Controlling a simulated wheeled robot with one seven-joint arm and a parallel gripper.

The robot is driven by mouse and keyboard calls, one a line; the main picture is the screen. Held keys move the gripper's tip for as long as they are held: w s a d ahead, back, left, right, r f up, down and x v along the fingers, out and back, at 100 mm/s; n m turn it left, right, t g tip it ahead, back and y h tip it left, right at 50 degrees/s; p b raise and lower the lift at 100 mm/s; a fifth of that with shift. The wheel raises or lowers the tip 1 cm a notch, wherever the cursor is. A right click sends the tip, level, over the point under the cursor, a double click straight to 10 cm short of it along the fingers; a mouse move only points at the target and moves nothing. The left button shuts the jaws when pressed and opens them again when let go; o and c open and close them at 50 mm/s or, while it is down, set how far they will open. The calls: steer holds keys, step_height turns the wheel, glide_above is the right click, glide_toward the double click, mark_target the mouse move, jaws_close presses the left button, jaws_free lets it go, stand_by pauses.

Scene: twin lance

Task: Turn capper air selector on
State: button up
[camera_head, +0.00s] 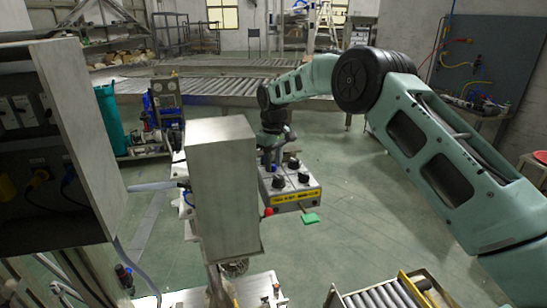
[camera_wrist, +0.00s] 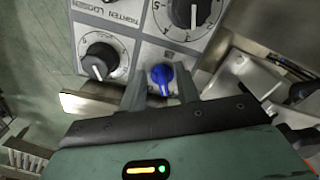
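A grey control panel (camera_wrist: 122,25) fills the upper part of the wrist view. A small blue knob (camera_wrist: 161,74) with a pale pointer mark sits on its lower part. No label naming the capper air selector is readable. My gripper (camera_wrist: 161,86) has a finger on each side of the blue knob, with gaps visible; contact cannot be told. In the head view the panel is a grey box (camera_head: 309,190) with black knobs and a yellow label strip.
The tall grey box (camera_head: 222,185) stands left of the panel. A roller conveyor (camera_head: 380,297) lies below right. Open green floor (camera_head: 365,215) lies right of the panel.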

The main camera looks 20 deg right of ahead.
mark_target(274, 165)
step_height(274, 165, up, 17)
steer(key=b, duration=0.2)
steer(key=shift+r, duration=0.2)
steer(key=shift+d, duration=0.1)
stand_by(0.4)
steer(key=s+d+f+m+t, duration=0.15)
steer(key=s+d+f, duration=0.25)
steer(key=s, duration=0.8)
steer(key=s+d+f+m, duration=0.3)
steer(key=s+d+f, duration=0.15)
steer(key=s, duration=0.65)
steer(key=s+d+f+m+t, duration=0.1)
steer(key=s+d+f+m, duration=0.2)
steer(key=s, duration=0.9)
steer(key=s+a+f+n+g+b, duration=0.1)
steer(key=s+a+f+n+b, duration=0.3)
steer(key=s+a, duration=0.3)
steer(key=s+a+f+n+g+b, duration=0.1)
steer(key=s+a+f+n+b, duration=0.3)
steer(key=s+a, duration=0.3)
steer(key=a+n+b, duration=0.1)
steer(key=a, duration=0.3)
steer(key=shift+a+f+y, duration=0.15)
steer(key=shift+f+y, duration=0.1)
steer(key=shift+y, duration=0.05)
